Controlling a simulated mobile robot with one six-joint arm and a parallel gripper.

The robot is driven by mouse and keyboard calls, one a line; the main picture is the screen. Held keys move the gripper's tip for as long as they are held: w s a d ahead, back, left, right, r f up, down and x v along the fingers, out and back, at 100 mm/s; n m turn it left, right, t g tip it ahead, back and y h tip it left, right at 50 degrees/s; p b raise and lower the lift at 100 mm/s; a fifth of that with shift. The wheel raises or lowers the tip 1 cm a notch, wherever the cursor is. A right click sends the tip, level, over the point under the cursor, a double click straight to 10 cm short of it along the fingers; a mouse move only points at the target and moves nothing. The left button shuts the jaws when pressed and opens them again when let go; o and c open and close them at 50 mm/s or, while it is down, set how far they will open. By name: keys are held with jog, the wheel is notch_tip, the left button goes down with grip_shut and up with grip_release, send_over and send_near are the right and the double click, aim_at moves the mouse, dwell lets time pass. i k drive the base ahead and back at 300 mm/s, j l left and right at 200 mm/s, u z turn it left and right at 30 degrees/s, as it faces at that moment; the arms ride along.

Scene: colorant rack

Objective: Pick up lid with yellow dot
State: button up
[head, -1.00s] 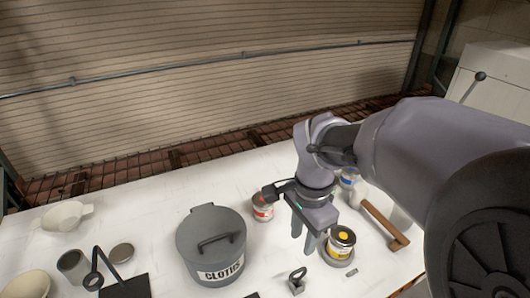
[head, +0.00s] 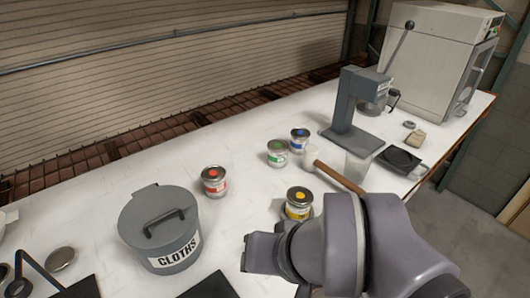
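The lid with the yellow dot (head: 299,194) sits on top of a small can with a yellow label (head: 298,211), which stands upright on the white table. A dark round edge shows around the foot of this can. My gripper (head: 262,253) is in the head view only as a dark part of its body, at the lower middle, in front of and to the left of the yellow can in the picture. Its fingertips are hidden, so I cannot see their opening or anything between them.
Cans with red (head: 214,181), green (head: 278,153) and blue (head: 299,140) dots stand nearby. A grey CLOTHS bin (head: 160,228) is on the left. A mallet (head: 335,176) lies right of the yellow can. A grey stand machine (head: 352,110) and a large pale oven (head: 435,65) stand behind.

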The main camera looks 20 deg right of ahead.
aim_at(300, 197)
jog(key=l+u, duration=0.4)
jog(key=i+l+u, duration=0.1)
jog(key=l+u, duration=0.55)
jog(key=u, duration=0.2)
jog(key=k+l+u, duration=0.1)
jog(key=l+u, duration=0.3)
